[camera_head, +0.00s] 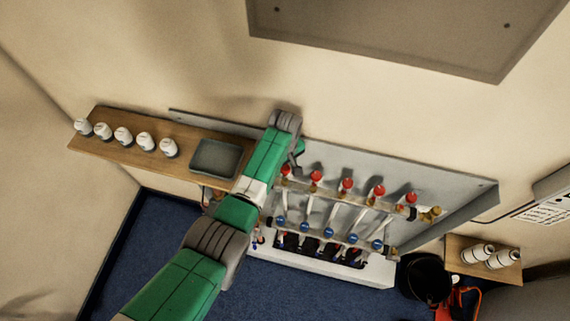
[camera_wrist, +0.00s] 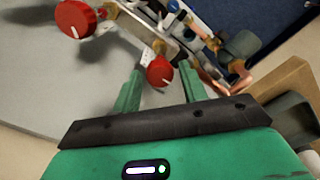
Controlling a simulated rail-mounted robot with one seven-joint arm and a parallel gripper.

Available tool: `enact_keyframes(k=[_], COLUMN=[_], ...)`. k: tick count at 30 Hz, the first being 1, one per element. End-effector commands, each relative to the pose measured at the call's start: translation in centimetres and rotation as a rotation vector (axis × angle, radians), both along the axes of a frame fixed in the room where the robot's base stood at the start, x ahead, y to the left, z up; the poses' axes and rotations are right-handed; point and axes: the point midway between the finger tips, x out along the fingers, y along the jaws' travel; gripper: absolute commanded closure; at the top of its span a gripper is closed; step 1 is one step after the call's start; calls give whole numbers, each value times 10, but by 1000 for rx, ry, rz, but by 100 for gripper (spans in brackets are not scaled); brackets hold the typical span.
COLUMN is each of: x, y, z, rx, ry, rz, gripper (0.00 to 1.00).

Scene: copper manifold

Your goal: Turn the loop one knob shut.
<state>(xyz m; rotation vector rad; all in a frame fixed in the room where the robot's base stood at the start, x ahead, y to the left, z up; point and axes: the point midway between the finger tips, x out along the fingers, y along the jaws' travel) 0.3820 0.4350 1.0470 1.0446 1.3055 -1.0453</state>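A row of several red knobs runs along the top of the copper manifold in the head view, with several blue knobs (camera_head: 329,232) below. The leftmost red knob (camera_head: 285,170) is close to my gripper (camera_head: 298,152). In the wrist view a red knob (camera_wrist: 160,75) with a white mark sits between the two green fingers of my gripper (camera_wrist: 163,72), around their tip level. The fingers are apart, with gaps on both sides of the knob. A neighbouring red knob (camera_wrist: 75,18) is at upper left. I cannot read any label that names loop one.
A grey backing panel (camera_head: 450,184) stands behind the manifold. A wooden shelf (camera_head: 184,170) at left bears several white-topped containers (camera_head: 145,142) and a grey tray (camera_head: 214,158). A black bucket (camera_head: 428,280) and a small shelf (camera_head: 512,272) are at right. Blue floor (camera_head: 150,235) is open at left.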

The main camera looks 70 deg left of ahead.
Motion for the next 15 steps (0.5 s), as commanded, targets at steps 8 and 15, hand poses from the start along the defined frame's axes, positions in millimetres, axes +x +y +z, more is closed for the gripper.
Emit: enact_keyframes(k=[8,15], x=[0,0], y=[0,0], z=[0,1], rx=[0,0], ry=[0,0], rz=[-1,-54], gripper=[93,93])
